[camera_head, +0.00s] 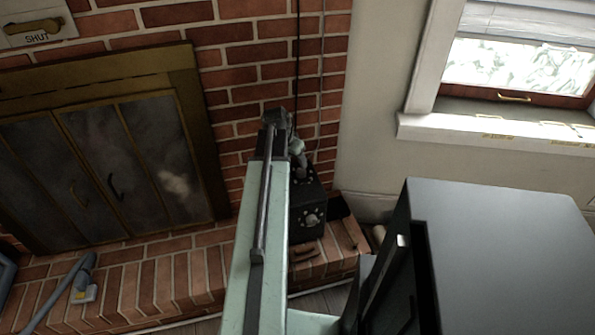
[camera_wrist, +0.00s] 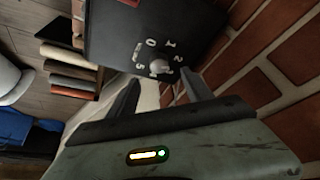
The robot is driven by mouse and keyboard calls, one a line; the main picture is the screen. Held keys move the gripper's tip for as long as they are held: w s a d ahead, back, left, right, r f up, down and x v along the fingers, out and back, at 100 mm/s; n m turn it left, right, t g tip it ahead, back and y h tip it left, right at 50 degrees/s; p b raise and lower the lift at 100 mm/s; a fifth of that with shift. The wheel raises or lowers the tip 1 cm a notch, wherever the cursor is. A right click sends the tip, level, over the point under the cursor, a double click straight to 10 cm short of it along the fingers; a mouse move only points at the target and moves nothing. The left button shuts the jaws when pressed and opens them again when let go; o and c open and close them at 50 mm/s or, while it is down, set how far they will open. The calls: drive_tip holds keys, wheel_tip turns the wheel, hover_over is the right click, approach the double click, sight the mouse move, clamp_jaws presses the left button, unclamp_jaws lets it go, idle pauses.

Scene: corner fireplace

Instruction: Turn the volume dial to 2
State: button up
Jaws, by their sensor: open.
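The volume dial (camera_wrist: 159,67) is a small pale knob on the face of a black box (camera_wrist: 115,25). White numbers 0, 1, 2 and 5 show around it in the wrist view; which one it points to is too small to tell. In the head view the black box (camera_head: 307,232) stands on the brick hearth against the wall, with the dial (camera_head: 312,219) on its front. My gripper (camera_wrist: 160,78) is open, its two fingers to either side of the dial in the picture. I cannot tell whether they touch it. In the head view my arm hides part of the box.
The brick wall (camera_wrist: 285,95) runs close along the right in the wrist view. The brick hearth (camera_head: 180,285) lies below glass fireplace doors (camera_head: 120,160). A grey tool with a yellow label (camera_head: 85,275) lies at left. A window sill (camera_head: 490,130) is at upper right.

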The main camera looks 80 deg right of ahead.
sight(302, 171)
drive_tip(key=b+x, duration=0.3)
drive_tip(key=x, duration=0.1)
drive_tip(key=b+x, duration=0.4)
drive_tip(key=shift+s+d, duration=0.1)
drive_tip(key=shift+s, duration=0.15)
clamp_jaws()
drive_tip(key=shift+s, duration=0.1)
